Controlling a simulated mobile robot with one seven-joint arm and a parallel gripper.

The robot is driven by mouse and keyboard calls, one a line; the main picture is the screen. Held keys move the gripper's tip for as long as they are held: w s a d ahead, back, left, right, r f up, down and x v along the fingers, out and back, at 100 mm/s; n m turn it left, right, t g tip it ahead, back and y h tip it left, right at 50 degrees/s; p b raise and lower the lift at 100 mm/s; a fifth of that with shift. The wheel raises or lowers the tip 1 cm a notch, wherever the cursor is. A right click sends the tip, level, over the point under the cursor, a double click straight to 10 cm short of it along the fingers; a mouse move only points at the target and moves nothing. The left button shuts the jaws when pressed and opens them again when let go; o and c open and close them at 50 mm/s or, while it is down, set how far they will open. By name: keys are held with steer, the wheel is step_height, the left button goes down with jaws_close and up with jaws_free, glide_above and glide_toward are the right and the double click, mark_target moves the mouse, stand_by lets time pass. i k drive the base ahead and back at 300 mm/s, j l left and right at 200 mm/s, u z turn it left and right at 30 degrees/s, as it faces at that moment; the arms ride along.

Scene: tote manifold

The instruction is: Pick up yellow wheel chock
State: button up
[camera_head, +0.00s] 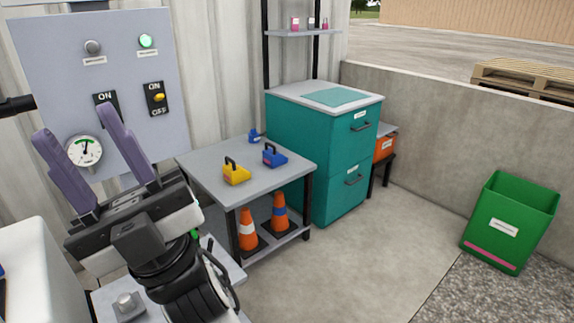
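The yellow wheel chock (236,175) sits on the grey top of a small table (209,169), near its left front part. It has a black handle on top and a pink-red mark on its side. My gripper (76,122) is at the left, raised in front of the control panel, with its two purple fingers spread apart and nothing between them. It is apart from the chock, to its left and nearer the camera. A blue chock (275,157) with a black handle stands to the right of the yellow one. A smaller blue object (254,137) is at the table's back edge.
Two orange cones (248,232) stand on the table's lower shelf. A teal drawer cabinet (310,145) stands right of the table. A control panel (120,50) is behind my gripper. A green bin (508,222) is at the far right. The floor between is clear.

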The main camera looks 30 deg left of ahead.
mark_target(234, 174)
steer(key=i+z, duration=0.25)
steer(key=i, duration=0.95)
steer(key=i+u, duration=0.35)
steer(key=i+l+u, duration=0.15)
steer(key=u, duration=0.2)
steer(key=i+l+u, duration=0.15)
steer(key=u, duration=0.2)
steer(key=i+l+u, duration=0.1)
steer(key=u, duration=0.25)
steer(key=i+l+u, duration=0.2)
steer(key=u, duration=0.15)
steer(key=i+l+u, duration=0.35)
steer(key=i+u, duration=0.5)
steer(key=i, duration=0.2)
steer(key=l, duration=0.05)
